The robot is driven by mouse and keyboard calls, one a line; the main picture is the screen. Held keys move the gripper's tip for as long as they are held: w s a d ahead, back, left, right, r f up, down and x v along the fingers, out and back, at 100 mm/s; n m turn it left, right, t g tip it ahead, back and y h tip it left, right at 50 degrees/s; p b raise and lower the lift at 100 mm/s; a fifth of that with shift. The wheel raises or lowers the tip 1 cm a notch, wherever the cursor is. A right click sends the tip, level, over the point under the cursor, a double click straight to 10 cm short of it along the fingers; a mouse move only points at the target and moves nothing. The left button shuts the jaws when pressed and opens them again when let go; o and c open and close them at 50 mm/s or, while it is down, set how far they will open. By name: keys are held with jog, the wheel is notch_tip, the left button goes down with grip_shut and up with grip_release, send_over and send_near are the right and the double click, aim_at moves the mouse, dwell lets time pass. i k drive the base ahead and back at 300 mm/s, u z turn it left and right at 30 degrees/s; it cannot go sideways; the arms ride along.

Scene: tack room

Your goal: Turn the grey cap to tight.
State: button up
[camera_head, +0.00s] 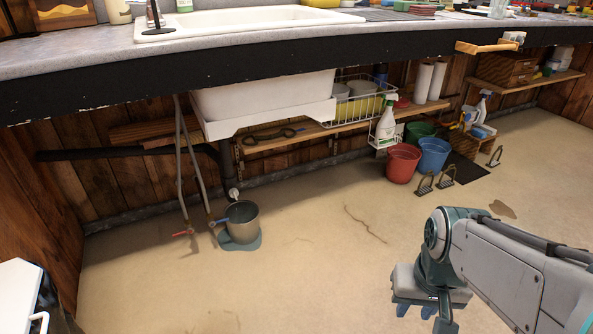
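A small light grey fitting (233,194), which looks like the grey cap, is at the lower end of the dark drain pipe (226,165) under the sink. It is too small to tell whether it is tight or loose. A metal bucket (242,225) stands just below it on the floor, with a bluish wet patch (240,243) around its base. My gripper (416,311) hangs at the lower right, well away from the cap, with blue fingers pointing down. Nothing shows in it, but the finger gap is not clear.
Two supply hoses (192,165) come down left of the bucket, ending in red and blue handles. A red bucket (403,163), a blue bucket (434,155) and several stirrups (446,176) stand at right. The counter (90,62) overhangs. The middle floor is clear.

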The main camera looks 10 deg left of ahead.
aim_at(233, 193)
jog(key=z, duration=0.65)
jog(key=i, duration=1)
jog(key=u, duration=1.25)
jog(key=i, duration=0.55)
jog(key=u, duration=0.65)
